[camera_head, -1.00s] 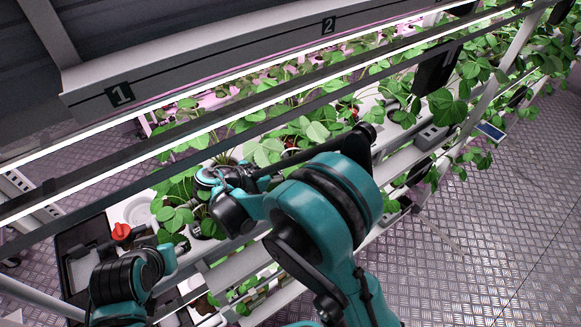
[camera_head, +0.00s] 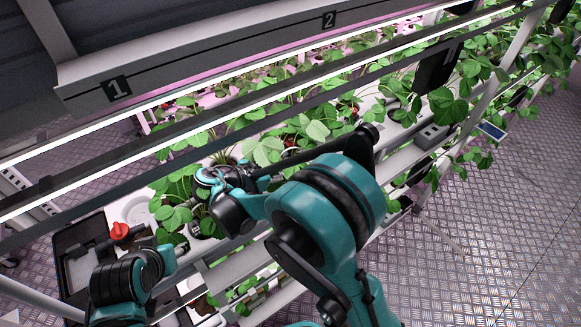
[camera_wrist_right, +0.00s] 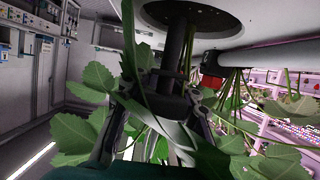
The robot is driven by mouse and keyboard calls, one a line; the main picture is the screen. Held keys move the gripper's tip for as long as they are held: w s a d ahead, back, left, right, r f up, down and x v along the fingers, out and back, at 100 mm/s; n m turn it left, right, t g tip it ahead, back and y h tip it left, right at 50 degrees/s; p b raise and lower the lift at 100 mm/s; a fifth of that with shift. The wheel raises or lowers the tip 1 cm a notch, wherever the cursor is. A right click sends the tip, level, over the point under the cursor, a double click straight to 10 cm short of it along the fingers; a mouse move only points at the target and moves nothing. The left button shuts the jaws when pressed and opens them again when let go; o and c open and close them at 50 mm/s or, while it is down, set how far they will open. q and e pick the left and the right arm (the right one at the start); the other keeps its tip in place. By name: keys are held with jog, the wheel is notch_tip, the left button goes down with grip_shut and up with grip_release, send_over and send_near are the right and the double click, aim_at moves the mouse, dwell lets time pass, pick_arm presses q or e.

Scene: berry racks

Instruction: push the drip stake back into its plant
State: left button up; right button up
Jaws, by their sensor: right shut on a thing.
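My right gripper (camera_wrist_right: 170,108) is shut on the black drip stake (camera_wrist_right: 178,48) in the right wrist view, among leaves. The stake lines up with a dark round plant cup (camera_wrist_right: 225,20) set in a white channel. I cannot tell how deep the stake sits in it. In the head view my right gripper (camera_head: 211,181) is at the plant (camera_head: 178,196) near the left end of the rack; its fingers and the stake are mostly hidden by my wrist and leaves.
A black tray (camera_head: 66,243) and a red-topped item (camera_head: 120,231) are beside the white channel's left end. A light bar (camera_head: 130,152) and dark rails cross above the plants. A dark panel (camera_head: 437,68) hangs farther right. The patterned floor (camera_head: 480,240) at right is open.

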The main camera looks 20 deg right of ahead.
pick_arm(q)
jog(key=shift+f+b, duration=0.45)
jog(key=shift+b, duration=0.05)
pick_arm(e)
jog(key=shift+f, duration=0.45)
dwell(0.5)
pick_arm(q)
jog(key=shift+f+b, duration=0.65)
jog(key=shift+f, duration=0.1)
pick_arm(e)
jog(key=shift+a+f, duration=0.1)
jog(key=shift+f, duration=0.65)
pick_arm(q)
jog(key=shift+s, duration=0.1)
pick_arm(e)
jog(key=o, duration=1.1)
jog(key=shift+c, duration=0.2)
jog(key=o, duration=0.4)
